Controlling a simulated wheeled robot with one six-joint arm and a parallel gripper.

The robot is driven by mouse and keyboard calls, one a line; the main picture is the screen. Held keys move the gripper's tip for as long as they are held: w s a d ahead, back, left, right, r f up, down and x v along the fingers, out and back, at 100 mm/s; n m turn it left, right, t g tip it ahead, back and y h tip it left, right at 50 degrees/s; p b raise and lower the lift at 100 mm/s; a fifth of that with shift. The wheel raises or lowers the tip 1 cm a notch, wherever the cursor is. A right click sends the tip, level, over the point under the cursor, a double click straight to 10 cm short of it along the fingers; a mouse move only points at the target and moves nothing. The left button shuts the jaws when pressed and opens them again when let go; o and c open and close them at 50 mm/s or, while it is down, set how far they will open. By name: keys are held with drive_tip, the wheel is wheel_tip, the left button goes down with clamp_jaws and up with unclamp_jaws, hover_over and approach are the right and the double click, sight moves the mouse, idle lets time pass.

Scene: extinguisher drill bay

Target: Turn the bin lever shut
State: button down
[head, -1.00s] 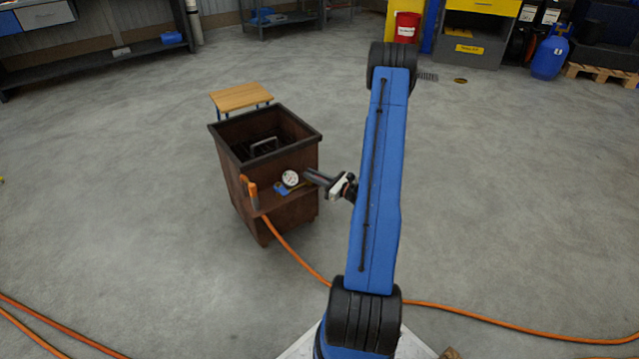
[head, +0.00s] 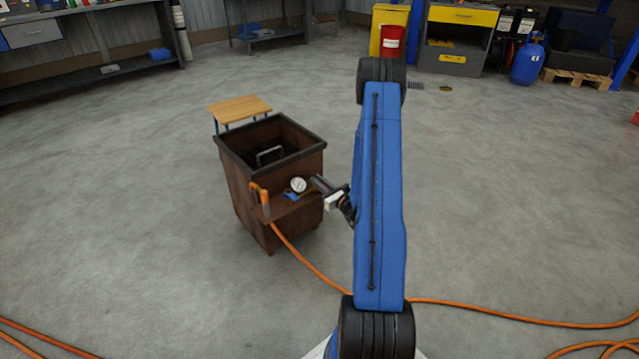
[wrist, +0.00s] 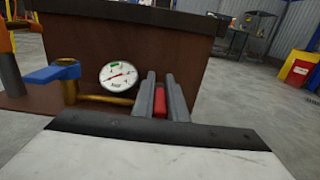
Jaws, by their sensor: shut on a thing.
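The bin (head: 240,190) is a brown, open-topped metal box with a dark rim. A white round gauge (head: 298,184) sits on its front ledge, and it also shows in the wrist view (wrist: 118,76). A blue lever (wrist: 50,73) stands on a brass valve left of the gauge; a brass pipe (wrist: 105,99) runs right toward my fingers. My gripper (wrist: 160,97) is at the right of the gauge, its grey fingers shut on a red grip (wrist: 160,103). The far end of the red grip is hidden. In the head view my gripper (head: 318,184) is at the bin's front right.
An orange hose (head: 310,265) runs from the bin's front across the floor. A wooden-topped stand (head: 240,109) is behind the bin. A red bucket (head: 392,42) and a blue gas bottle (head: 527,60) stand far back. The floor around is mostly clear.

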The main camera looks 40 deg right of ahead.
drive_tip(key=c, duration=1.8)
unclamp_jaws()
drive_tip(key=shift+o, duration=0.2)
drive_tip(key=s, duration=1.7)
drive_tip(key=shift+s, duration=0.2)
drive_tip(key=shift+a, duration=0.1)
